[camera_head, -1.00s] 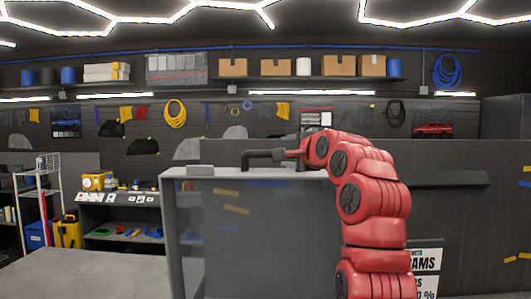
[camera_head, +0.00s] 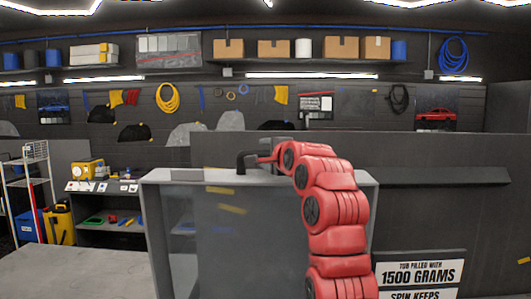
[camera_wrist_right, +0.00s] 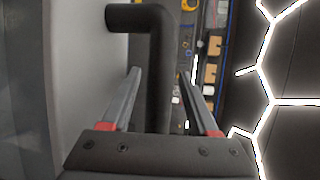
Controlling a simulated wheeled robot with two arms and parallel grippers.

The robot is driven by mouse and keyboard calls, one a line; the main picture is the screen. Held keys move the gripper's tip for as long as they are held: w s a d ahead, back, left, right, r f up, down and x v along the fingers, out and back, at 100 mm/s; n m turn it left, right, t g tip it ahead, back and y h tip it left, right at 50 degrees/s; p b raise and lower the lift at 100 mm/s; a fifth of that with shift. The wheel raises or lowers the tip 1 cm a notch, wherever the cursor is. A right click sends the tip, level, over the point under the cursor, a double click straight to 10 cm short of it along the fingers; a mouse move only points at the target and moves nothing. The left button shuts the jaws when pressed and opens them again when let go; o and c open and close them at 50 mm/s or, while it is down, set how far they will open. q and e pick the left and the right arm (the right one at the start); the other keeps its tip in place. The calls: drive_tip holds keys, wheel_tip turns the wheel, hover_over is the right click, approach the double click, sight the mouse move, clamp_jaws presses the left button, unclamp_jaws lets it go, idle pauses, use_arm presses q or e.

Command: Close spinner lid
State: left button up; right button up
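The spinner is a large grey box-like unit with a pale top rim (camera_head: 190,175) and a grey, partly see-through front. A dark bent handle (camera_head: 242,161) stands on its top and also shows in the right wrist view (camera_wrist_right: 156,60). I cannot tell from these frames how far the lid is open. My right gripper (camera_head: 264,158) is at the handle, at the end of the red arm. In the right wrist view its two fingers (camera_wrist_right: 160,74) are apart, with the handle bar between them and small gaps showing. My left gripper is out of view.
A low shelf unit (camera_head: 108,205) with a yellow device (camera_head: 84,171) stands at the left, beside a white wire rack (camera_head: 38,152). A sign (camera_head: 420,275) stands at the lower right. A dark wall (camera_head: 440,175) is behind the spinner. The grey surface (camera_head: 75,275) at the lower left is bare.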

drive_tip(key=shift+s, duration=0.1)
drive_tip(key=shift+c, duration=1.2)
drive_tip(key=shift+w+f, duration=0.1)
drive_tip(key=shift+w, duration=0.15)
drive_tip(key=c, duration=0.5)
clamp_jaws()
